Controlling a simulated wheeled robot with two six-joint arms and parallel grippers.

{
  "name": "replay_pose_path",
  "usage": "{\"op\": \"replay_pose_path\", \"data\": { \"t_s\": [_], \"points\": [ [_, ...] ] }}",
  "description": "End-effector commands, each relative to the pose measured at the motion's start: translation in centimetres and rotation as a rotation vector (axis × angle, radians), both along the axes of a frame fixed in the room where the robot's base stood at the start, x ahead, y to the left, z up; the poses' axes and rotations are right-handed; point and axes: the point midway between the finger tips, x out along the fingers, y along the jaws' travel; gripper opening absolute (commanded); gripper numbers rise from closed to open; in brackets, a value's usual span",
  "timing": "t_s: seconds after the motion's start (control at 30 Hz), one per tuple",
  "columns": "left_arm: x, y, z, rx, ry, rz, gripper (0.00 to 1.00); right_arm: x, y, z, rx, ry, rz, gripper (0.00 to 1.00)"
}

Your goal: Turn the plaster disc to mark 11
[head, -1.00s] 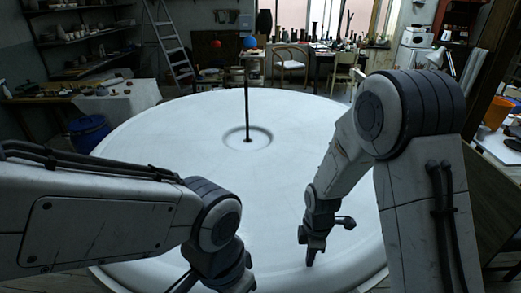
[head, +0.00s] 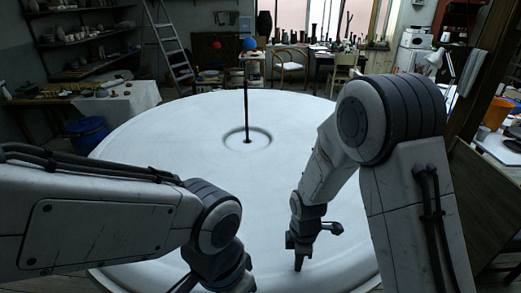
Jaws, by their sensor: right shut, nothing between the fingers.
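The plaster disc (head: 180,140) is a large, round white slab that fills the middle of the head view. A thin dark rod (head: 246,100) stands upright in the round hollow at its centre. I cannot make out any numbered marks on the disc. My right gripper (head: 299,264) is shut and empty, pointing down at the disc's near part, close to the rim; I cannot tell whether its tip touches the surface. My left arm reaches in from the left over the near left rim, and its gripper's fingers are hidden below the wrist or out of frame.
A blue bin (head: 91,132) stands on the floor left of the disc. A stepladder (head: 170,48), shelves and a draped table (head: 120,100) are behind on the left. A cluttered workbench (head: 320,62) and chairs are at the back. A wooden table (head: 490,190) is close on the right.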

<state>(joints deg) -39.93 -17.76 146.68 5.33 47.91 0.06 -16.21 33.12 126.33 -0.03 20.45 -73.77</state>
Motion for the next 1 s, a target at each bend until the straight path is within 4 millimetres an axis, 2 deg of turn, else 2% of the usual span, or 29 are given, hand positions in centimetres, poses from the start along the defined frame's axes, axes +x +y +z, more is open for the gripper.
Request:
{"op": "replay_pose_path", "data": {
  "t_s": [0.73, 1.0],
  "points": [
    [0.0, 0.0, 0.3, 0.000, 0.000, 0.000, 0.00, -1.6, 5.0, -0.4, -0.005, 0.011, 0.005, 0.00],
    [0.0, 0.0, 0.3, 0.000, 0.000, 0.000, 0.00, -1.8, 5.4, -0.5, -0.006, 0.013, 0.001, 0.00]
  ]
}}
